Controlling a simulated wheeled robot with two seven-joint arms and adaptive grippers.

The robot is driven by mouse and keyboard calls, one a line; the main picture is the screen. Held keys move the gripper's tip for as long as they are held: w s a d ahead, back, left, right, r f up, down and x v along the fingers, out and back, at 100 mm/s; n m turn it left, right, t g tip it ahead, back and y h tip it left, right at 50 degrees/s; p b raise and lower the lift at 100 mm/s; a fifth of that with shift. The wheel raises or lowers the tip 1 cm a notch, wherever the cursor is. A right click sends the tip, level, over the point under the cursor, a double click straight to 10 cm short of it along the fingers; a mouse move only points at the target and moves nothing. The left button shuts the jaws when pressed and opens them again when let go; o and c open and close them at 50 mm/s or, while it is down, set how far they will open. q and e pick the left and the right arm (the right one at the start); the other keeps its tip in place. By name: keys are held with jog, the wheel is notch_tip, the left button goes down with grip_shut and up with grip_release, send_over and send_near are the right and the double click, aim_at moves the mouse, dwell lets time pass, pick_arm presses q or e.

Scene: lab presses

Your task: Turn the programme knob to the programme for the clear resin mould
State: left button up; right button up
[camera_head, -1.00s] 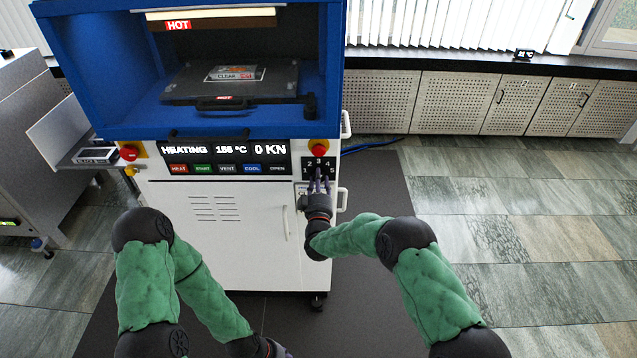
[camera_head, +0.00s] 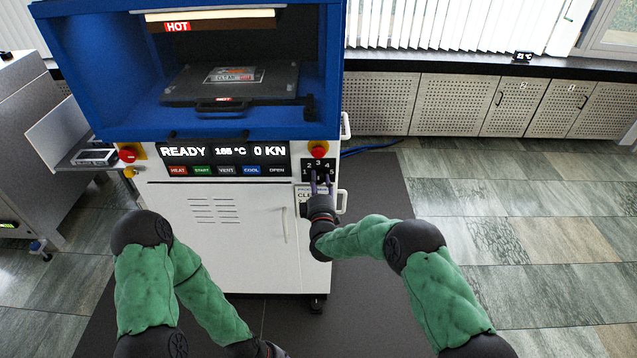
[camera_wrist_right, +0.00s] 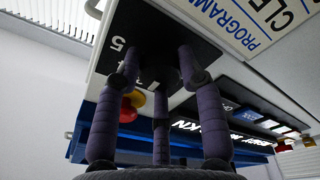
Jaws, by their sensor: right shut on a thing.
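The programme knob (camera_wrist_right: 160,68) is dark and sits on a black dial plate (camera_head: 318,163) with white numbers 1 to 5, on the press front. My right gripper (camera_head: 321,185) is shut on the knob, with its fingers around it, as the right wrist view (camera_wrist_right: 158,80) also shows. The fingers hide most of the knob, and its pointer setting cannot be read. A white programme label (camera_head: 303,190) beside the gripper is partly covered; "PROGRAMM" and "CLE" are legible in the wrist view (camera_wrist_right: 265,22). My left gripper (camera_head: 272,350) is at the bottom edge, mostly cut off.
The press display (camera_head: 222,152) reads READY, a temperature and 0 KN. A red button (camera_head: 318,151) is just above the dial. A mould (camera_head: 233,75) lies on the plate in the blue press, under a HOT sign.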

jog(key=shift+s+d+f, duration=0.1)
jog(key=shift+f, duration=0.3)
jog(key=o, duration=1.1)
jog(key=shift+o, duration=0.2)
jog(key=shift+r, duration=0.15)
jog(key=shift+r, duration=0.1)
jog(key=s+f, duration=0.1)
jog(key=s, duration=1)
jog(key=shift+s+d+f, duration=0.15)
jog(key=shift+s+d, duration=0.25)
